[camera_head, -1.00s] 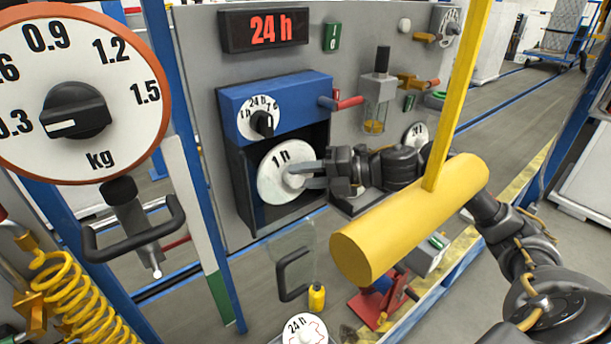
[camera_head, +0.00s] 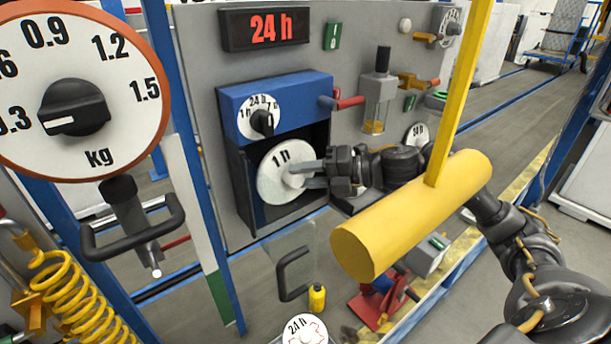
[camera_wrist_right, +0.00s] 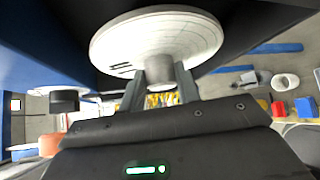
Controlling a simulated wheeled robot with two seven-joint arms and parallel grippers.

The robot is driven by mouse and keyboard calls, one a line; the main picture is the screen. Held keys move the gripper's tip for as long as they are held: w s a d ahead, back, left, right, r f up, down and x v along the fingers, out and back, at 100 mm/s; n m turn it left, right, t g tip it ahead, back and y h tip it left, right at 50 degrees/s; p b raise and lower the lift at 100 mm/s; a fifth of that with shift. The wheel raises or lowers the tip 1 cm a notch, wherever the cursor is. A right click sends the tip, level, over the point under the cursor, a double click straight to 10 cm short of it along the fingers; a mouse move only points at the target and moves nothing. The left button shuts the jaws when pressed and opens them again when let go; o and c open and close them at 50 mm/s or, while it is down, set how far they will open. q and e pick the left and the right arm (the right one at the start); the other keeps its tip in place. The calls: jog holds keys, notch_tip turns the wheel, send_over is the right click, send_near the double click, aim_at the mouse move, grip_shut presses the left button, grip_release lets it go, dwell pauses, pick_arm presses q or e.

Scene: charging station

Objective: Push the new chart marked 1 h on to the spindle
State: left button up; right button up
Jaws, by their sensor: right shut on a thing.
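The white chart marked 1 h (camera_head: 282,160) is a round disc in the open dark recess of the blue-topped recorder box (camera_head: 278,92). My right gripper (camera_head: 303,175) reaches in from the right and is shut on the hub at the chart's middle. In the right wrist view the chart (camera_wrist_right: 190,35) lies just past the fingertips (camera_wrist_right: 165,68), its underside facing them. The spindle is hidden behind the chart, so I cannot tell how far on it the chart sits. My left gripper does not show.
A yellow hanging cylinder (camera_head: 400,220) crosses in front of my right arm. A chart marked 24 h (camera_head: 303,331) lies at the bottom. A clear door with a black handle (camera_head: 293,272) is below the recess. A large kg dial (camera_head: 75,105) stands at left.

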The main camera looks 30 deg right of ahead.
aim_at(294, 163)
dwell(0.3)
jog(key=shift+w+a, duration=0.15)
jog(key=shift+w, duration=0.9)
jog(key=shift+w+a, duration=0.15)
jog(key=shift+w, duration=0.85)
jog(key=o, duration=1.1)
jog(key=shift+d, duration=0.1)
jog(key=shift+s+d, duration=0.2)
jog(key=shift+b+v, duration=2.6)
jog(key=shift+v, duration=2.5)
